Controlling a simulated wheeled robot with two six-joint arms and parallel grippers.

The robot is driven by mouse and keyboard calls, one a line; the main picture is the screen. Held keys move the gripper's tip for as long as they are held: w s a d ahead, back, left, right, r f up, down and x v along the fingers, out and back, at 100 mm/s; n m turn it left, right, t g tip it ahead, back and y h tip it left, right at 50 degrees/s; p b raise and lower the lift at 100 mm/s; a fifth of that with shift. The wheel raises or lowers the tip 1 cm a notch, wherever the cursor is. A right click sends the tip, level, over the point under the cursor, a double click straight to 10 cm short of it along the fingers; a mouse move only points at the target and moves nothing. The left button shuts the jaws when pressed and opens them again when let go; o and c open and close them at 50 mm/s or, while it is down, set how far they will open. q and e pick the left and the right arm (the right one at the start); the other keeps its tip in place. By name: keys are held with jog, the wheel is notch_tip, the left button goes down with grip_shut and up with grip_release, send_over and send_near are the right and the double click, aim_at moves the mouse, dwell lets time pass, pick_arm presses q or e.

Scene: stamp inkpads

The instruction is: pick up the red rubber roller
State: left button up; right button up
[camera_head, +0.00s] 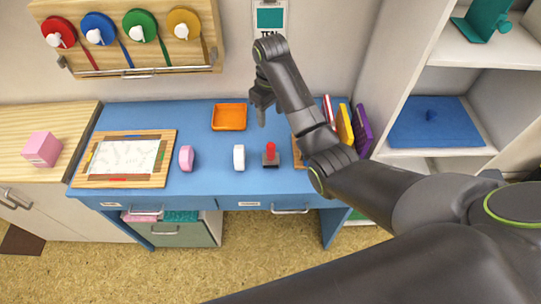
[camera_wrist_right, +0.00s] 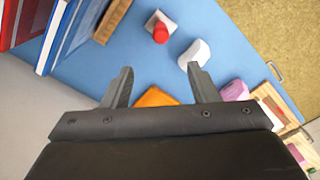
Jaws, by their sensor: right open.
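The red rubber roller, a small red cylinder (camera_head: 270,149), stands on a dark grey base on the blue desk (camera_head: 205,185), right of the white block. In the right wrist view the red cylinder (camera_wrist_right: 160,34) shows beyond the fingertips, near the top middle. My right gripper (camera_head: 261,122) hangs above the back of the desk, behind the roller and apart from it. Its two fingers (camera_wrist_right: 160,72) are spread, with nothing between them. My left gripper is not in view.
A white rounded block (camera_head: 239,158) stands close left of the roller; a pink one (camera_head: 186,158) is farther left. An orange tray (camera_head: 228,117) lies behind. Upright books (camera_head: 345,124) stand at the right. A wooden-framed board (camera_head: 90,179) lies at the left.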

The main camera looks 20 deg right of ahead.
jog(key=b, duration=0.7)
send_over(271, 144)
notch_tip(271, 144, down, 8)
jog(key=shift+w+a+r, duration=0.1)
notch_tip(271, 144, down, 3)
jog(key=shift+f+p, duration=0.2)
jog(key=shift+p, duration=0.4)
jog(key=f, duration=0.2)
jog(key=f+p, duration=0.1)
jog(key=f, duration=0.1)
jog(key=shift+s+f, duration=0.2)
jog(key=shift+f, duration=0.75)
jog(key=shift+c, duration=0.4)
jog(key=c, duration=1)
